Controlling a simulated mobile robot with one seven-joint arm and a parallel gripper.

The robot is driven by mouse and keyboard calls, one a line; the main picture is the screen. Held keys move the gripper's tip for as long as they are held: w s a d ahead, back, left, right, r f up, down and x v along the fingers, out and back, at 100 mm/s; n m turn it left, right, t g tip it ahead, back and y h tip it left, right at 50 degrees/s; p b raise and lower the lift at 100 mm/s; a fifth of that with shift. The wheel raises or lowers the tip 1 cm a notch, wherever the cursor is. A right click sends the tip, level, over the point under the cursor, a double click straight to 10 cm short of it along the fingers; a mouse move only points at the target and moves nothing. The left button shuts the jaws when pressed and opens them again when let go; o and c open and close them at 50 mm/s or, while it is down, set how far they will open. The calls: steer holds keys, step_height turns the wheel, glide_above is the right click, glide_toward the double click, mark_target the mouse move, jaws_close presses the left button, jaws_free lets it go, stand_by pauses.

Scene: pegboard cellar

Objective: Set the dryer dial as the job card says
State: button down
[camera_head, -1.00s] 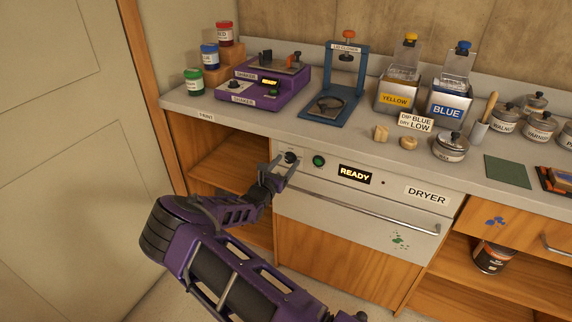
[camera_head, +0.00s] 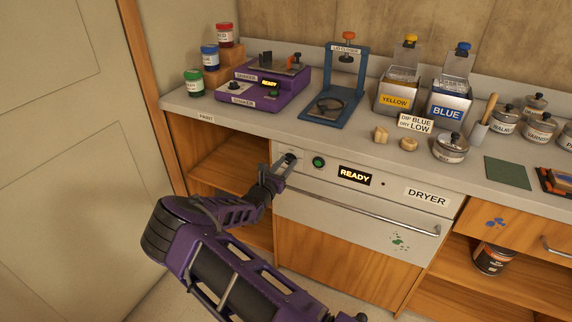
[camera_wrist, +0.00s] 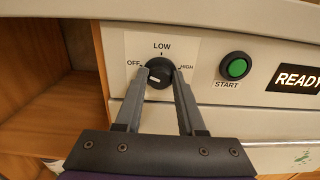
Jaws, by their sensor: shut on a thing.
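The dryer (camera_head: 330,200) is built in under the counter. Its black dial (camera_wrist: 158,73) has marks OFF at left, LOW at top and HIGH at right. The dial's white mark lies nearly level, towards the OFF side; its exact setting is hard to tell. My gripper (camera_wrist: 160,78) is shut on the dial, one finger at each side; it also shows in the head view (camera_head: 283,164). The fingers partly cover the dial's edges. The job card (camera_head: 415,122) on the counter reads DIP BLUE, DRY LOW.
A green START button (camera_wrist: 234,67) sits right of the dial, then a READY display (camera_head: 354,175). The dryer's handle bar (camera_head: 370,220) runs below. An open shelf (camera_head: 215,165) is at left. The yellow tin (camera_head: 396,99) and blue tin (camera_head: 447,111) stand open on the counter.

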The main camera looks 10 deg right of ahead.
steer(key=shift+m, duration=0.3)
steer(key=shift+d+m+p, duration=0.1)
steer(key=shift+m+p, duration=0.4)
steer(key=shift+m, duration=0.5)
steer(key=m+p, duration=0.1)
steer(key=m, duration=0.3)
steer(key=shift+m, duration=0.3)
steer(key=m, duration=0.6)
steer(key=shift+s+f+p, duration=0.1)
steer(key=shift+p, duration=0.25)
steer(key=shift+m, duration=0.3)
steer(key=c, duration=0.5)
jaws_free()
